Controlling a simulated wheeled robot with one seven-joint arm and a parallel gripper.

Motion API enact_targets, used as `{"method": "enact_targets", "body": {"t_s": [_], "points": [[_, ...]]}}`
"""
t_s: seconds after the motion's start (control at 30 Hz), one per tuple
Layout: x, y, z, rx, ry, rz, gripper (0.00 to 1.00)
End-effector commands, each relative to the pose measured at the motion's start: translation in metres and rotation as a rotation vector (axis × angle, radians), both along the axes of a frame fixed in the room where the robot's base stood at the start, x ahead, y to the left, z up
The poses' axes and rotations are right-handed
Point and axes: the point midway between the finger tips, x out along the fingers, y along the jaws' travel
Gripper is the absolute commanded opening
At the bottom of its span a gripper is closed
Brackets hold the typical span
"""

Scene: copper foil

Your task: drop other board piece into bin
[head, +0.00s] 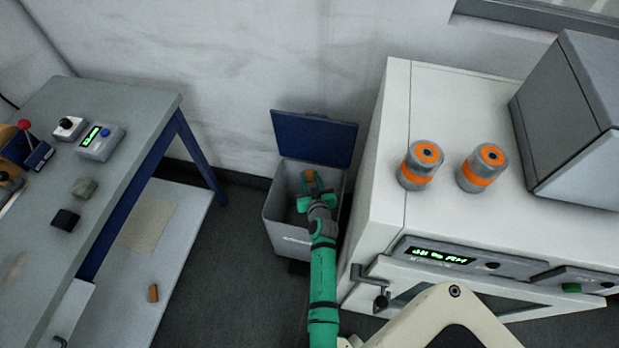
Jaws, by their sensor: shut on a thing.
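The grey bin (289,226) stands on the floor between the workbench and the white cabinet, with its dark blue lid (314,138) open against the wall. My gripper (311,190), at the end of my green arm, is over the bin's opening. It is shut on an orange-brown board piece (311,178), which shows at the far end of the fingers. I cannot tell how deep the piece is relative to the bin's rim. The bin's floor is mostly hidden by my gripper. Another small orange-brown piece (153,293) lies on the workbench's low white shelf.
The grey workbench (141,103) at left holds several small devices. The white cabinet (371,203) stands close to the bin's right side. Two orange-banded grey cylinders (418,165) (482,168) and a grey box (571,120) sit on it. Dark floor (222,268) is clear left of the bin.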

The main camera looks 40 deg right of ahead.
Motion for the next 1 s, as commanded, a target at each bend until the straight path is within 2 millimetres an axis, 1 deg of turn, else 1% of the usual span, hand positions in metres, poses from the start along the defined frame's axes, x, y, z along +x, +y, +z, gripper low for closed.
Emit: {"method": "enact_targets", "body": {"t_s": [0.2,0.4,0.6,0.9,0.93,0.97,1.0], "points": [[0.0,0.0,-0.025,0.003,0.002,-0.002,0.1],[0.001,0.001,-0.041,0.002,0.0,0.002,0.1],[0.0,0.001,-0.05,0.001,0.001,-0.001,0.1],[0.0,0.001,-0.051,0.0,0.001,-0.001,0.1],[0.0,0.001,-0.051,0.0,0.001,-0.001,0.36],[0.0,0.001,-0.051,0.0,0.001,-0.001,0.44],[0.0,0.001,-0.051,0.0,0.001,-0.001,0.53]]}}
